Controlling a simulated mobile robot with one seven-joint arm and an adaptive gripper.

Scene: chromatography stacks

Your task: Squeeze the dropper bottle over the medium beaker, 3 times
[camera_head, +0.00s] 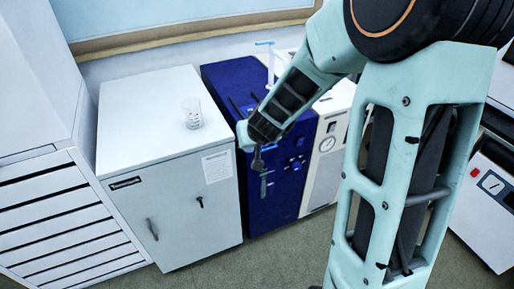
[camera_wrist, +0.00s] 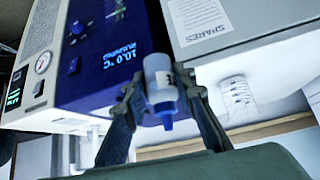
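The dropper bottle (camera_wrist: 160,78) is white and translucent with a blue nozzle, between the fingers of my gripper (camera_wrist: 162,88) in the wrist view. My gripper appears shut on its sides. The nozzle points to the bottom of that picture, which looks turned over compared with the head view. In the head view my gripper (camera_head: 257,160) hangs in front of the blue unit; the bottle cannot be made out there. A clear glass beaker (camera_head: 192,114) stands upright on the white cabinet, left of and apart from my gripper. It also shows in the wrist view (camera_wrist: 238,97).
The white cabinet (camera_head: 140,125) has much free room on top. The dark blue unit (camera_head: 232,75) stands right beside it, then a white unit with a gauge (camera_head: 327,144). A white stand with a pale blue top (camera_head: 266,43) rises behind. A drawer bank (camera_head: 65,215) is at left.

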